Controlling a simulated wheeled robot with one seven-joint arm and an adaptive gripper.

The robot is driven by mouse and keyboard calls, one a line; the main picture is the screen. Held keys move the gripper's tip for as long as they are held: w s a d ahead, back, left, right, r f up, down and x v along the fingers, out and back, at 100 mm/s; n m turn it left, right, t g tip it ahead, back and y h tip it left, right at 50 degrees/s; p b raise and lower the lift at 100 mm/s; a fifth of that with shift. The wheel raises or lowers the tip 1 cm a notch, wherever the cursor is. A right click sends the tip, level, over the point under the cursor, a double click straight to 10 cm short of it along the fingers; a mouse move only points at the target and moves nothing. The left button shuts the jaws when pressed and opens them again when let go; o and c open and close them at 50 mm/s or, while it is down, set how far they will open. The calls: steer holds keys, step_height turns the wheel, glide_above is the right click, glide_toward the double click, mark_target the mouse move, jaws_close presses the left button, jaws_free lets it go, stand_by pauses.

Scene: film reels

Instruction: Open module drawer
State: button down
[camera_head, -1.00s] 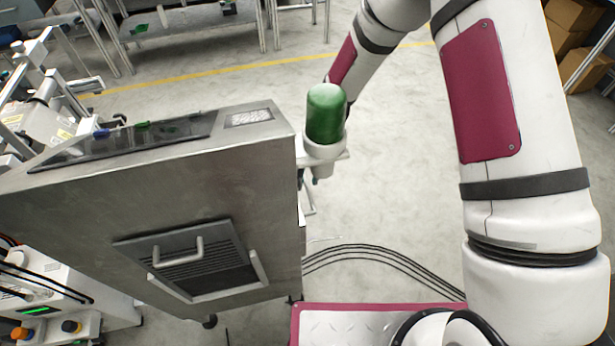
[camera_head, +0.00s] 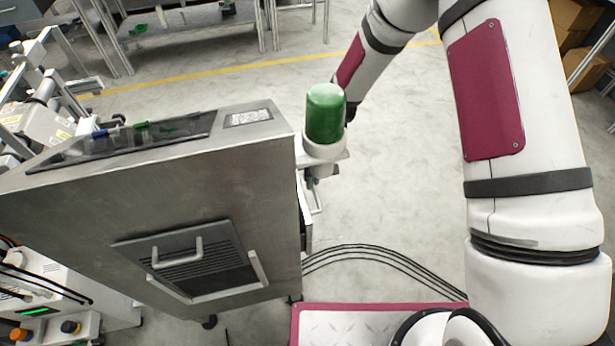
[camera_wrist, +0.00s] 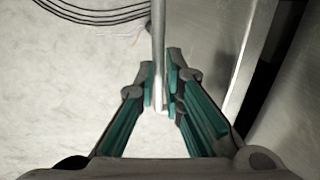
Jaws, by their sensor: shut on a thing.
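The module is a steel cabinet (camera_head: 200,180) on the left in the head view. Its drawer (camera_head: 307,225) stands a little out from the cabinet's right side. In the wrist view the drawer front (camera_wrist: 205,40) is a light metal panel with a dark gap between it and the cabinet body (camera_wrist: 295,110). The drawer's bar handle (camera_wrist: 158,45) runs between the green-padded fingers of my gripper (camera_wrist: 161,85), which are shut on it. In the head view the handle (camera_head: 317,200) shows below my wrist, and the gripper is mostly hidden.
A vented panel with its own handle (camera_head: 185,260) is on the cabinet's near face. Black cables (camera_head: 370,257) cross the floor. The floor (camera_head: 400,170) right of the cabinet is clear. A white machine (camera_head: 50,290) stands at lower left.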

steer(key=w+d+b, duration=0.2)
steer(key=w+d, duration=0.2)
steer(key=d, duration=0.9)
steer(key=w+d+b, duration=0.2)
steer(key=w+d, duration=0.2)
steer(key=d, duration=1)
steer(key=shift+d, duration=0.2)
steer(key=c, duration=1.7)
jaws_free()
steer(key=r, duration=0.4)
steer(key=d+r, duration=0.1)
steer(key=r, duration=0.3)
steer(key=d+r, duration=0.1)
steer(key=r, duration=0.2)
steer(key=shift+w+d+r, duration=0.1)
steer(key=shift+w+r, duration=0.2)
steer(key=shift+r, duration=0.1)
